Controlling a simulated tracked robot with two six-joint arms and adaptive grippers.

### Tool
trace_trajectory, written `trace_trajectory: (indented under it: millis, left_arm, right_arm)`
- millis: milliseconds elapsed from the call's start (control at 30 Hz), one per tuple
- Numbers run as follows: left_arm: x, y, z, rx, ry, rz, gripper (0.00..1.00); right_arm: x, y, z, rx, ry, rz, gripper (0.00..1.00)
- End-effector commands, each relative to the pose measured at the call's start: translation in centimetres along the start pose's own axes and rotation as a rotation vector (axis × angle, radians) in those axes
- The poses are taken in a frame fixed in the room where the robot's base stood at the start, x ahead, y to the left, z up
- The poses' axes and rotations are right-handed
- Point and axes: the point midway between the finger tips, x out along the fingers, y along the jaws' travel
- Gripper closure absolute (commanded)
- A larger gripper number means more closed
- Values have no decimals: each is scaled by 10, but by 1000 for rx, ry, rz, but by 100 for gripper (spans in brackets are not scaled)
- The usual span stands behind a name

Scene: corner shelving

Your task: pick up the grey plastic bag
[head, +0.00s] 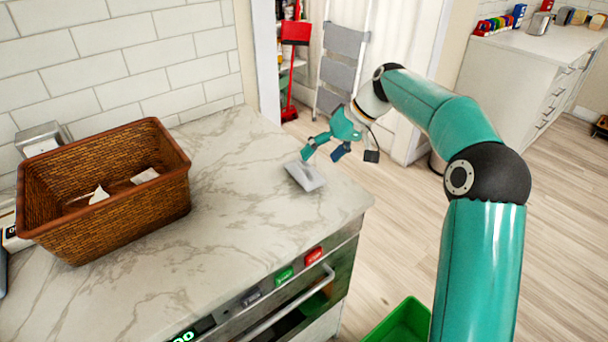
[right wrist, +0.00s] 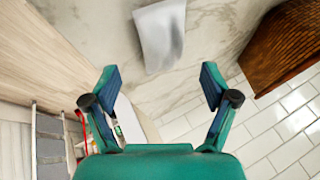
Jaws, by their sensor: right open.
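The grey plastic bag (head: 305,175) lies flat on the marble counter near its right end in the head view. It also shows at the top middle of the right wrist view (right wrist: 160,35), beyond the fingertips. My right gripper (head: 325,154) is just above and behind the bag in the head view, open and empty. In the right wrist view its two fingers (right wrist: 160,82) are spread apart, with the bag ahead of the gap between them and not held. My left gripper does not show.
A brown wicker basket (head: 115,220) with pale scraps stands on the counter (head: 235,200) at the left. A white tiled wall is behind it. A green bin (head: 402,322) is on the floor at the bottom. A stepladder (head: 343,60) and red dustpan (head: 295,33) stand behind the counter.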

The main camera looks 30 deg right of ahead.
Motion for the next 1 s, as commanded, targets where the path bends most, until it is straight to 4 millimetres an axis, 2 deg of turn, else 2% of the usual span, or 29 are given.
trace_trajectory:
  millis: [400, 667, 767, 1000]
  left_arm:
    - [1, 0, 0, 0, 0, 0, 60]
    - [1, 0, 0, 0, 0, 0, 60]
    - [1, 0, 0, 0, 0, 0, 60]
    - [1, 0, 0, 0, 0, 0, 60]
  right_arm:
    - [48, -2, 4, 1, -2, 0, 15]
    - [51, -2, 4, 1, 0, 0, 15]
    - [51, -2, 4, 1, 0, 0, 28]
    - [51, -2, 4, 1, 0, 0, 68]
